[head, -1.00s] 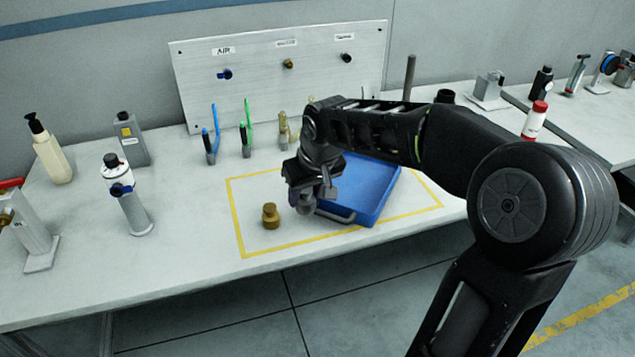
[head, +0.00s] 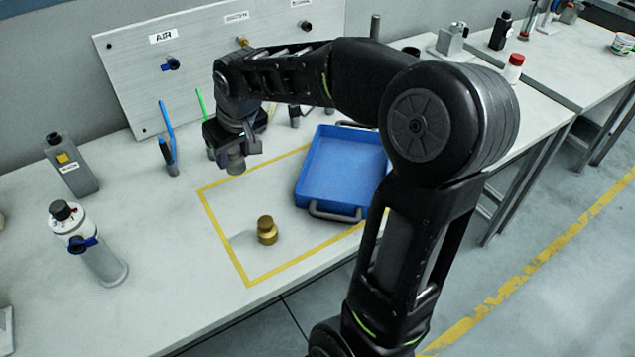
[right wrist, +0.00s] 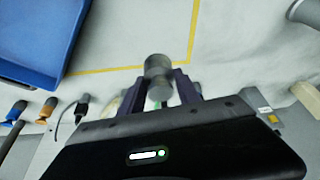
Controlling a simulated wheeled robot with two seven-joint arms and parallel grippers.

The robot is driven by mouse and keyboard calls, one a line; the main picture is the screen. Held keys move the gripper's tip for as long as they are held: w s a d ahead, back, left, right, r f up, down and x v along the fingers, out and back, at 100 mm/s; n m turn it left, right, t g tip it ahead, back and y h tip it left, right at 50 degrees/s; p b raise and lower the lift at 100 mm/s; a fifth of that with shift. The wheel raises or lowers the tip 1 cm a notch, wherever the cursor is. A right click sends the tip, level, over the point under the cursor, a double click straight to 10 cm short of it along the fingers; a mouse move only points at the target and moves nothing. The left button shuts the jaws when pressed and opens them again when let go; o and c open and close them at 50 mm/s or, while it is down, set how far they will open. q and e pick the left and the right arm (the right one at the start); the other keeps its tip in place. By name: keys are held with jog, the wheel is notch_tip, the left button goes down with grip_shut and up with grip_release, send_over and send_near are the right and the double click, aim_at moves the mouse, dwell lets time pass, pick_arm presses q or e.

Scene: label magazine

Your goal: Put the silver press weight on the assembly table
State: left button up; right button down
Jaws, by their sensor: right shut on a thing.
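The silver press weight (head: 236,163) is a small grey cylinder with a narrower top. My right gripper (head: 238,145) is shut on it, and it hangs below the fingers near the back yellow line of the assembly table (head: 150,215). I cannot tell how high it is above the tabletop. In the right wrist view the weight (right wrist: 158,68) sits between the two dark fingers of the right gripper (right wrist: 160,88). My left gripper is not in view.
A brass weight (head: 267,231) stands inside the yellow outline. A blue tray (head: 318,205) is to its right. Blue and green pen-like tools (head: 168,150) stand behind, by the AIR panel (head: 125,75). The table inside the outline's front left is clear.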

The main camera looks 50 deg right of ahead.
jog(key=shift+f, duration=3.1)
jog(key=shift+f, duration=1.9)
jog(key=shift+f, duration=0.1)
jog(key=c, duration=0.9)
grip_release()
jog(key=shift+o, duration=0.2)
